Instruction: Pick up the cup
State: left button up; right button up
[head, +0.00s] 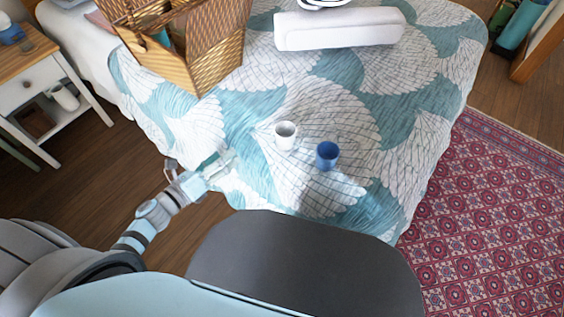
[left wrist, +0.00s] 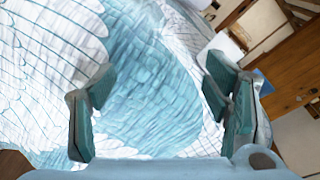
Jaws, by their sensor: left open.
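A white cup (head: 285,135) stands upright on the bed's patterned cover. A blue cup (head: 327,155) stands upright just to its right and a little nearer to me. My left gripper (head: 222,166) is at the near left edge of the bed, to the left of both cups and apart from them. In the left wrist view my left gripper (left wrist: 160,105) is open and empty, with only the bed cover between its fingers. Neither cup shows clearly in the left wrist view. My right gripper is not in view.
The bed (head: 350,100) has a teal and white cover. A wicker basket (head: 190,45) and a pale cushion-like block (head: 340,28) lie farther back. A white nightstand (head: 35,85) stands at the left. A red patterned rug (head: 495,200) lies at the right.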

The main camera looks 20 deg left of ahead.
aim_at(276, 138)
pick_arm(q)
jog(key=d+r+m+g+h+b, duration=0.1)
jog(key=d+r+m+h+b, duration=0.15)
jog(key=d+m+h, duration=0.6)
jog(key=w+d+y, duration=0.1)
jog(key=w+d, duration=0.1)
jog(key=w, duration=0.1)
jog(key=w+d+m+y, duration=0.1)
jog(key=w+d, duration=0.1)
jog(key=w, duration=0.1)
jog(key=w+d+r+m+y+p, duration=0.1)
jog(key=w+d, duration=0.1)
jog(key=w, duration=0.2)
jog(key=shift+w+d+r+m, duration=0.1)
jog(key=shift+d+m, duration=0.15)
jog(key=shift+d, duration=0.05)
jog(key=shift+a, duration=0.1)
jog(key=c, duration=1.3)
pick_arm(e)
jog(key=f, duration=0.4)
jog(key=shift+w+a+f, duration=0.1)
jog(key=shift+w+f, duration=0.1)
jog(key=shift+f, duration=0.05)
